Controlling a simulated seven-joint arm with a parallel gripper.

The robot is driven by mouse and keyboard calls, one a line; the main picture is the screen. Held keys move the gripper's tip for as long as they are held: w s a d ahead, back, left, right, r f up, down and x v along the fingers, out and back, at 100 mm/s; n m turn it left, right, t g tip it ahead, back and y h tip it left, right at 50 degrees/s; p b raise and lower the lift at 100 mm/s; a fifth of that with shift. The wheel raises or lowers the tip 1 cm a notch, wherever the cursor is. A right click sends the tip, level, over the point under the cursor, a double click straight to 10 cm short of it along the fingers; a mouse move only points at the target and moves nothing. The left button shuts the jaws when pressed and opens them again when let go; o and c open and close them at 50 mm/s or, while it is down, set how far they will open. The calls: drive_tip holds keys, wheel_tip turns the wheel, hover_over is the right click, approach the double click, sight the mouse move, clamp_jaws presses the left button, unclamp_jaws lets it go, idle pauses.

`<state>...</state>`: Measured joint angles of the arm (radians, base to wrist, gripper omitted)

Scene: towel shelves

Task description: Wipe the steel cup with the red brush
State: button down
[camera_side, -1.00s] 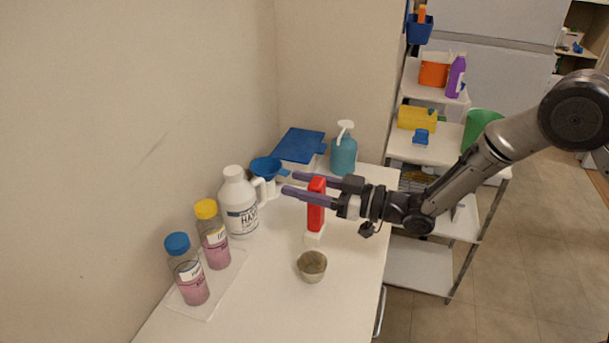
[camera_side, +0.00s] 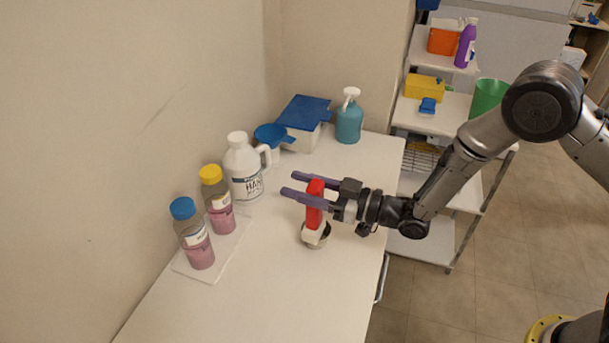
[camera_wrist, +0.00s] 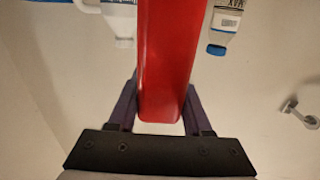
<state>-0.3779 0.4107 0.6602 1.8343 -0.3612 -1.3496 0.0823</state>
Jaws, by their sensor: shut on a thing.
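The red brush (camera_side: 314,206) is upright in my gripper (camera_side: 308,190), with its red handle up and its white bristle end (camera_side: 312,237) down. My gripper is shut on the handle. The steel cup (camera_side: 324,240) stands on the white counter, directly under and partly behind the brush head. The bristles overlap the cup's mouth in the side view; I cannot tell how deep they reach. In the wrist view the red handle (camera_wrist: 168,60) fills the middle between the purple fingers, and the cup is not seen there.
The white counter (camera_side: 270,300) is clear in front of the cup. Two pink-liquid bottles (camera_side: 195,240) on a pale mat, a white jug (camera_side: 243,170), a blue funnel (camera_side: 272,135), a blue-lidded box (camera_side: 303,112) and a teal spray bottle (camera_side: 349,122) stand along the wall side.

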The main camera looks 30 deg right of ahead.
wheel_tip(320, 180, up, 8)
drive_tip(key=w+d, duration=0.2)
drive_tip(key=shift+w+d, duration=0.25)
drive_tip(key=shift+d, duration=0.05)
idle(2.5)
idle(1.0)
